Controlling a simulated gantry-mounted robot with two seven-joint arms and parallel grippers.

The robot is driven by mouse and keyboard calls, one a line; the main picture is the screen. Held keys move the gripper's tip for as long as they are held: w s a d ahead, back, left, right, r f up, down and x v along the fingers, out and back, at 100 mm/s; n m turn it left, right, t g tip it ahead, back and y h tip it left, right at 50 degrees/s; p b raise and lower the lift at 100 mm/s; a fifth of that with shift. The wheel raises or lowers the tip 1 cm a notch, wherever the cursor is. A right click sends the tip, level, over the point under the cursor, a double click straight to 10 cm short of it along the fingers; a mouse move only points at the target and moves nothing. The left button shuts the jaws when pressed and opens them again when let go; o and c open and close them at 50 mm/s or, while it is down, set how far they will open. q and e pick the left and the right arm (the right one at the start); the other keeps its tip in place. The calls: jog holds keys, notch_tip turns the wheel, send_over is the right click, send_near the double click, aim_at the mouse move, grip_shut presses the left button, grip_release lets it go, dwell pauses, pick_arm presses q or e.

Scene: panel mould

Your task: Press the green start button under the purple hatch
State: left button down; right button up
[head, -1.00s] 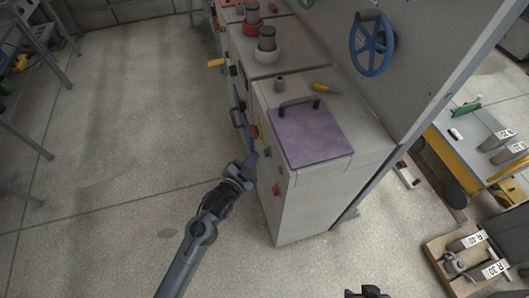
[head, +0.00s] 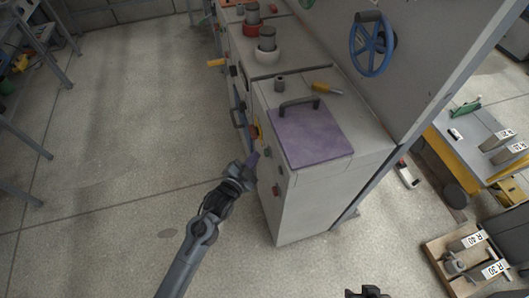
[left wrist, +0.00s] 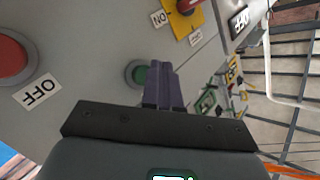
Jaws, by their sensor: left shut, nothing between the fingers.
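The purple hatch (head: 312,136) lies closed on top of the grey cabinet, with a dark handle along its far edge. The green start button (left wrist: 138,74) shows in the left wrist view in a round grey collar on the cabinet's front face; in the head view it is a small spot (head: 268,153) below the hatch. My left gripper (head: 254,157) is shut and empty in front of that face. In the left wrist view its purple fingers (left wrist: 164,82) partly overlap the button's collar; contact cannot be told. My right gripper (head: 368,292) barely shows at the bottom edge.
A red button (left wrist: 12,55) beside an OFF label and a yellow plate with a red knob (left wrist: 186,14) flank the green button. A blue handwheel (head: 372,44) is on the upright panel. The floor left of the cabinet is clear.

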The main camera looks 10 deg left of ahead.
pick_arm(q)
jog(key=shift+w+d, duration=0.2)
jog(key=shift+d, duration=0.1)
jog(key=shift+d, duration=0.15)
dwell(0.5)
jog(key=shift+w+d, duration=0.2)
jog(key=shift+d, duration=0.1)
dwell(0.3)
jog(key=shift+a+p, duration=0.15)
jog(key=shift+p, duration=0.2)
jog(key=shift+s+a+p, duration=0.45)
jog(key=shift+a, duration=0.15)
